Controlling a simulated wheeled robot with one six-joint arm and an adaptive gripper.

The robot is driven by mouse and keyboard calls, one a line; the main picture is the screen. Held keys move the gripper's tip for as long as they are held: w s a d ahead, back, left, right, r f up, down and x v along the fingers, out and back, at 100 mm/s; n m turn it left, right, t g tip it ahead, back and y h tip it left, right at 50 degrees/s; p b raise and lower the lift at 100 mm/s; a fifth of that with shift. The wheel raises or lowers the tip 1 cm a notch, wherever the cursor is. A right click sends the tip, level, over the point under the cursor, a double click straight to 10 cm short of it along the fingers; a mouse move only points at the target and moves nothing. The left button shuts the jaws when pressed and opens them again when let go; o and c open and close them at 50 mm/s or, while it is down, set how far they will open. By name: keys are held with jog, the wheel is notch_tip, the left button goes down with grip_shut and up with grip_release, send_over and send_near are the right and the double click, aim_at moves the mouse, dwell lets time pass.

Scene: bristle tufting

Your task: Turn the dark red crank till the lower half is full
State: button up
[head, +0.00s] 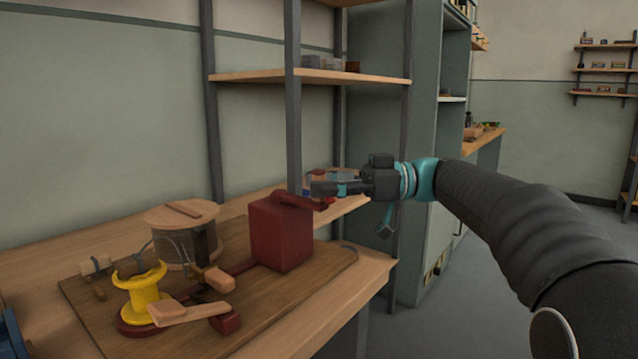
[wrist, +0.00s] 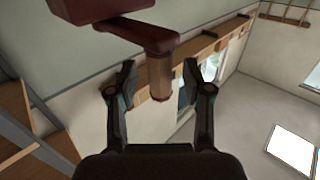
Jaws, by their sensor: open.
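In the wrist view the crank arm (wrist: 140,34) ends in a brownish handle (wrist: 160,78) that points toward my gripper. My gripper (wrist: 157,82) is open, with one finger on each side of the handle; I see gaps between fingers and handle. In the head view my gripper (head: 350,206) is right of the box, near the crank's end. A yellow spool (head: 143,293) stands in front; how full its lower half is cannot be told.
A wooden board (head: 338,262) carries the box, the spool, a larger wooden-topped reel (head: 182,213) and wooden blocks (head: 188,312). A grey shelf post (head: 293,95) rises just behind the box. The floor right of the bench is clear.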

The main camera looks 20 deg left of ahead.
jog(key=shift+s+a, duration=0.2)
jog(key=shift+a, duration=0.15)
jog(key=shift+c, duration=0.2)
grip_shut()
